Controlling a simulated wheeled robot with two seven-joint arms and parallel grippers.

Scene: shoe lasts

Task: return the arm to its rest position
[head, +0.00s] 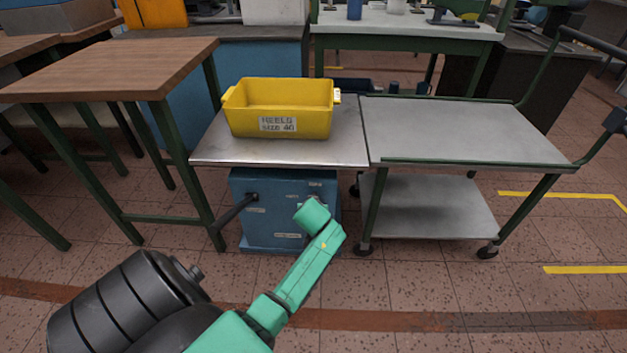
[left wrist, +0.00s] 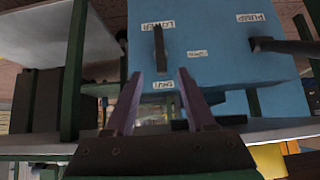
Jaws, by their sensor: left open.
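My left arm, green with dark joints, comes in from the bottom left in the head view and reaches up in front of the blue cabinet. Its gripper cannot be made out there. In the left wrist view my left gripper (left wrist: 160,76) is open, with its two purple-grey fingers apart and nothing between them. The fingers point at the blue cabinet (left wrist: 215,85), which shows upside down with labels and dark levers. I cannot tell how far the fingertips are from it. My right gripper is in neither view.
The blue cabinet (head: 259,228) stands under a grey metal top (head: 350,125) bearing a yellow bin (head: 310,122) labelled for heels. A green-framed cart (head: 455,135) adjoins on the right; a wooden table (head: 110,70) stands left. Floor is open in front and to the right.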

